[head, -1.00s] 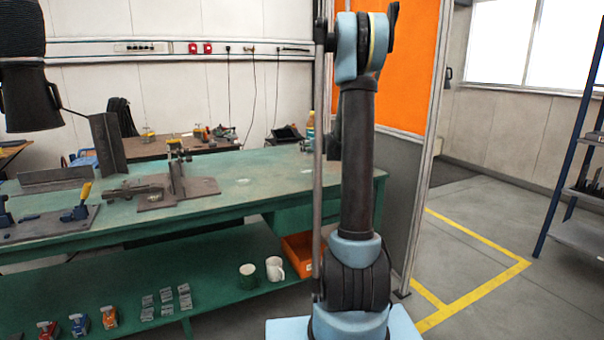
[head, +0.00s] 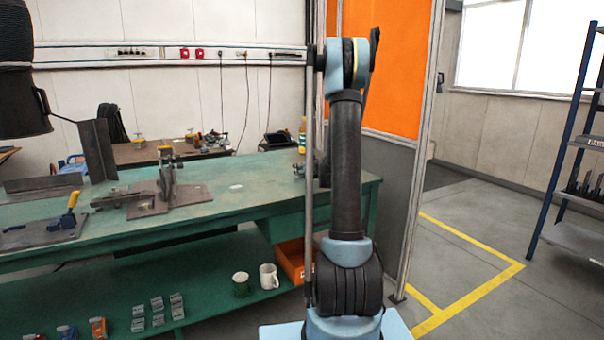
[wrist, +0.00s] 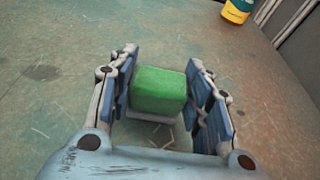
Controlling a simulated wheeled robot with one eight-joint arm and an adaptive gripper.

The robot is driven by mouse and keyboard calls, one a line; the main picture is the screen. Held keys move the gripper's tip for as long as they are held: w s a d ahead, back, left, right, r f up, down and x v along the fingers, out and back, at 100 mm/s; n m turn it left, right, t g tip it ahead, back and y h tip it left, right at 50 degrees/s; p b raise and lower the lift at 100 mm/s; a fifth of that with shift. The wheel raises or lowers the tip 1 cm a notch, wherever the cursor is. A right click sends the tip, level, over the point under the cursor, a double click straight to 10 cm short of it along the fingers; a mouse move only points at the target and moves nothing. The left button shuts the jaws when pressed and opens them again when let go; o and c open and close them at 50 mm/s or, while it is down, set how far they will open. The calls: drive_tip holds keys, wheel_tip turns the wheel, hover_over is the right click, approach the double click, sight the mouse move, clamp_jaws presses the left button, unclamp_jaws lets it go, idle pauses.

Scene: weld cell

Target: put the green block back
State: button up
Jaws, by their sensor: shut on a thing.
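The green block (wrist: 159,90) is between the two blue-padded fingers of my gripper (wrist: 160,95) in the wrist view. The fingers are shut on it. Below it is the worn green bench top (wrist: 60,110); I cannot tell whether the block touches it. In the head view the block does not show, and my gripper is largely hidden behind my upright arm, over the right part of the green workbench (head: 235,188).
Clamp fixtures (head: 165,190) sit on the bench to the left. Mugs (head: 268,276) and an orange bin (head: 291,262) are on the lower shelf. The bench around the block is clear.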

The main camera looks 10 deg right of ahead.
drive_tip(key=shift+f, duration=0.4)
drive_tip(key=o, duration=1.1)
